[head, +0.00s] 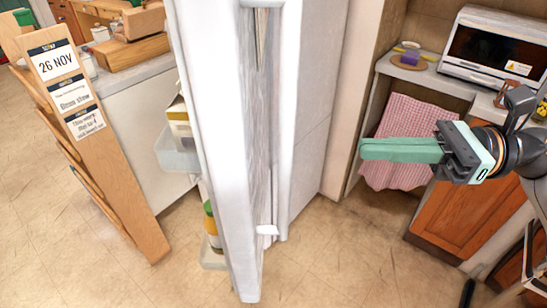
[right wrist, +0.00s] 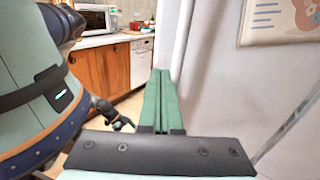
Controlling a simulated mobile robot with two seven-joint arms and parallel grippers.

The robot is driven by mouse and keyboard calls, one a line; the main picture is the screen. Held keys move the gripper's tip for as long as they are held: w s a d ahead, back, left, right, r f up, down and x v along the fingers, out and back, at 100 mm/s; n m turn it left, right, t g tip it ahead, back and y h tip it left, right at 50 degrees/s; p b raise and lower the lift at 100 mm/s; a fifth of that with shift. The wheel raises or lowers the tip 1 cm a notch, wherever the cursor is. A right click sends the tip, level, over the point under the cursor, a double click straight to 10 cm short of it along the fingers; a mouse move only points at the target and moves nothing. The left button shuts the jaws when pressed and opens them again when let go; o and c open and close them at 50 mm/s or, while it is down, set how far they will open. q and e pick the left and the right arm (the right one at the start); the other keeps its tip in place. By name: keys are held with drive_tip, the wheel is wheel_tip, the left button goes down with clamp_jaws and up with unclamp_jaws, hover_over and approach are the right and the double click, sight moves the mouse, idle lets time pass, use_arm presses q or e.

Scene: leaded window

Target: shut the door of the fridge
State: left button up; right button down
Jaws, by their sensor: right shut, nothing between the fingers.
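The fridge door (head: 215,150) stands open in the middle of the head view, seen nearly edge-on from above. Its shelf side, with a clear bin (head: 177,157) and bottles (head: 210,222), faces left. A long pale handle bar (head: 284,120) runs along its right side. My right gripper (head: 363,148) is to the right of the door, with its green fingers shut, empty and pointing left. A gap shows between the fingertips and the door. In the right wrist view the shut fingers (right wrist: 163,75) point past a pale smooth surface (right wrist: 215,75).
At right are a microwave (head: 490,45), a checked towel (head: 400,125) and a wooden cabinet (head: 460,200). A poster (right wrist: 280,20) hangs on a pale surface. Tiled floor is clear in front.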

drive_tip(key=p, duration=0.2)
approach(246, 145)
drive_tip(key=a+p, duration=0.1)
drive_tip(key=a, duration=0.3)
drive_tip(key=a+p, duration=0.1)
drive_tip(key=a, duration=0.1)
drive_tip(key=shift+s+a+r+p, duration=0.1)
drive_tip(key=shift+r+p, duration=0.15)
drive_tip(key=shift+p, duration=0.05)
drive_tip(key=shift+a+f, duration=0.1)
drive_tip(key=shift+a, duration=0.25)
drive_tip(key=shift+a, duration=0.1)
